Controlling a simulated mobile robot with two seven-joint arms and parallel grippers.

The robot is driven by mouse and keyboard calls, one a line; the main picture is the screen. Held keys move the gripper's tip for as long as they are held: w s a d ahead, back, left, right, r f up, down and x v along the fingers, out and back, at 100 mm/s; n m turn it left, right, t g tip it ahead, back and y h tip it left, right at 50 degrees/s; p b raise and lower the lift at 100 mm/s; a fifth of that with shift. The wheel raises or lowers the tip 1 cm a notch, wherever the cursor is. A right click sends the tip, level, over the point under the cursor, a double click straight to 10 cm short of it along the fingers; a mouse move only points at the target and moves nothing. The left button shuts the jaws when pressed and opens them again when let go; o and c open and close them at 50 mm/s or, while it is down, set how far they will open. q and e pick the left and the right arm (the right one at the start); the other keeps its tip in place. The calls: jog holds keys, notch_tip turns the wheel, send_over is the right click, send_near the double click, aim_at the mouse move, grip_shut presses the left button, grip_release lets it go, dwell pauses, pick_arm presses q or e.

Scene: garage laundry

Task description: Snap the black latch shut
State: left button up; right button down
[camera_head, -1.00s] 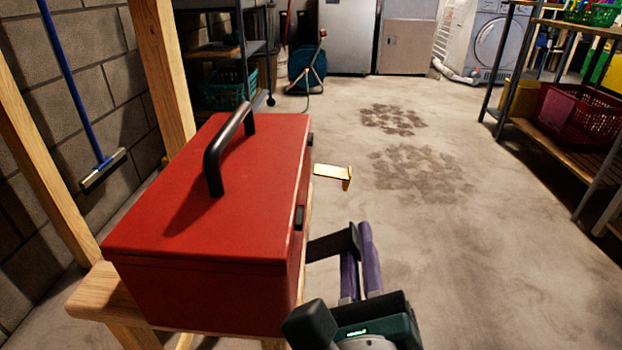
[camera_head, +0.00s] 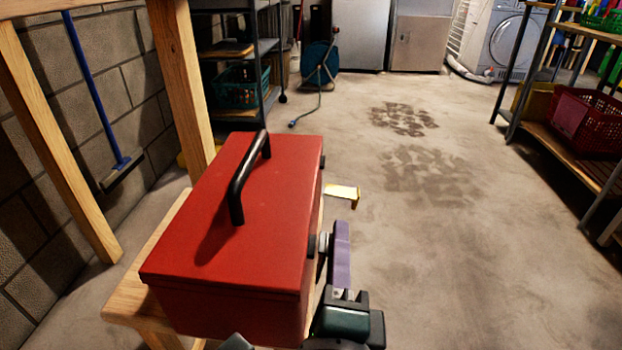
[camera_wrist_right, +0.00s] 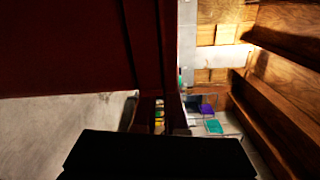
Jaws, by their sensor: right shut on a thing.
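The red toolbox (camera_head: 230,205), with its lid down and a black handle on top, sits on a wooden stand. A small black latch piece (camera_head: 311,245) shows on its right side, near the lid edge. My right gripper (camera_head: 331,243) is at this side, its purple finger upright beside the latch. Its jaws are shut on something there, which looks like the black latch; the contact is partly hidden. In the right wrist view the toolbox (camera_wrist_right: 65,45) is a dark red wall, and a black shape fills the bottom.
A second dark fitting (camera_head: 323,160) is farther along the toolbox side. A yellow-gold bracket-like piece (camera_head: 343,193) shows beyond it. Wooden posts (camera_head: 181,80) stand at the left. A shelf with a red basket (camera_head: 588,120) is at the right. The middle floor is open.

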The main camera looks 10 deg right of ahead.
jog(key=shift+w+a+r+n, duration=0.2)
jog(key=shift+a+n, duration=0.3)
jog(key=shift+n, duration=0.5)
jog(key=c, duration=1)
grip_release()
jog(key=shift+o, duration=0.2)
jog(key=p+v, duration=0.2)
jog(key=v, duration=0.8)
jog(key=shift+r, duration=0.1)
